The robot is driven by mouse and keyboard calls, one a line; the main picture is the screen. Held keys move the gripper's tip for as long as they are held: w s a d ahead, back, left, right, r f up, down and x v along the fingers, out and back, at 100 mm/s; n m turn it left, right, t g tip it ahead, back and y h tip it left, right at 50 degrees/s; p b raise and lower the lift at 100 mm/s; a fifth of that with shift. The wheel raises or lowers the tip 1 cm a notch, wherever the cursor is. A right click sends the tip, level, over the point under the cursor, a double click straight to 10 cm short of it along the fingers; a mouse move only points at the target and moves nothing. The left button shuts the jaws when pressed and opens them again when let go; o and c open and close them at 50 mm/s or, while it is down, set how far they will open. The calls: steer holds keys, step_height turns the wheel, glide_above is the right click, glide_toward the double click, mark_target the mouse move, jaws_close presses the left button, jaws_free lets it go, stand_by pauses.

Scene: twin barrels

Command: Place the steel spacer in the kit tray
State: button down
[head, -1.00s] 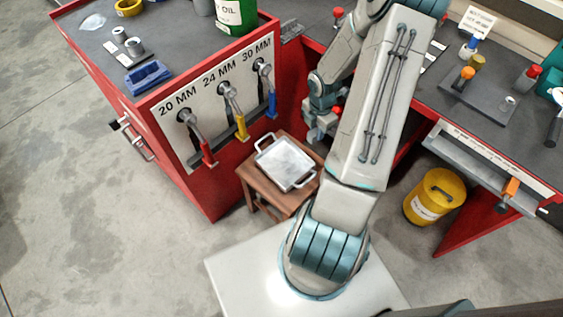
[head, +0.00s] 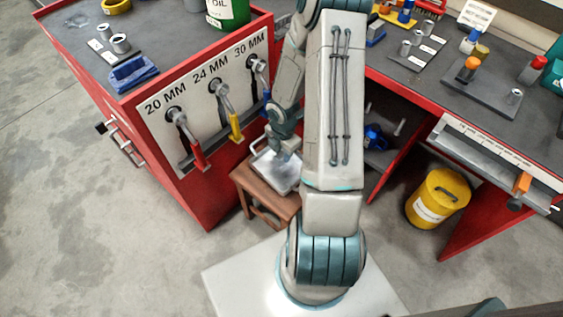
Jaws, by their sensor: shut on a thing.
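The kit tray (head: 267,176), a shallow light-metal tray with handles, sits on a small wooden stool (head: 263,194) beside the red cabinet. My gripper (head: 286,157) points down over the tray's upper right part and hides some of it. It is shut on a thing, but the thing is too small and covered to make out. I cannot tell whether it touches the tray floor. No spacer shows clearly in the tray.
The red cabinet (head: 215,190) with wrenches hanging on its side stands close left of the stool. The red workbench (head: 450,80) with several small parts is at right. A yellow bucket (head: 437,198) stands under it. The floor at left is clear.

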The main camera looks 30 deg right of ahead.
mark_target(282, 160)
steer(key=shift+a+f, duration=0.25)
steer(key=shift+f, duration=0.05)
steer(key=shift+f+b, duration=0.9)
steer(key=shift+f, duration=0.9)
steer(key=c, duration=1.2)
jaws_free()
steer(key=shift+f, duration=0.15)
steer(key=shift+o, duration=0.2)
